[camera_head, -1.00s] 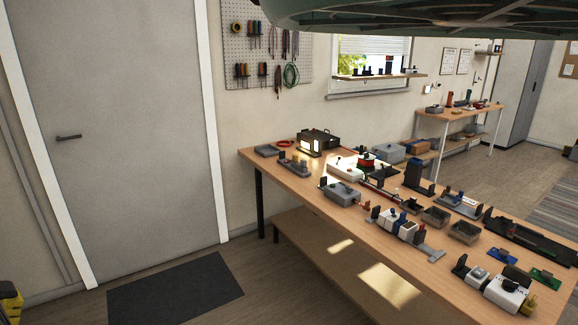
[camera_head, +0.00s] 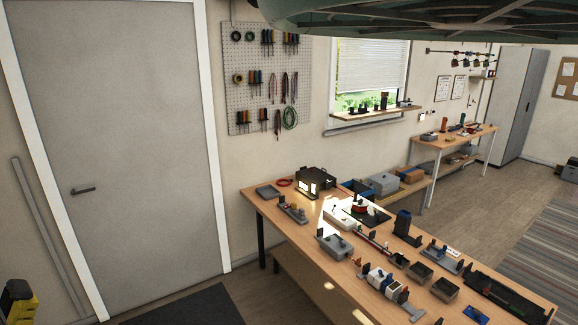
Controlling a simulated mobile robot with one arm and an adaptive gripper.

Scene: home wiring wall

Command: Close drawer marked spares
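I see no drawer marked spares that I can make out in the head view. The wooden workbench (camera_head: 262,196) shows its top and a lower shelf, and no drawer front or readable label is visible on it. My gripper is not in this view.
A grey door (camera_head: 120,150) is at the left, with a dark mat (camera_head: 190,308) on the floor before it. A pegboard (camera_head: 240,60) with tools hangs on the wall. A second table (camera_head: 470,134) stands at the back right. Open floor lies right of the workbench, with a striped rug (camera_head: 530,235).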

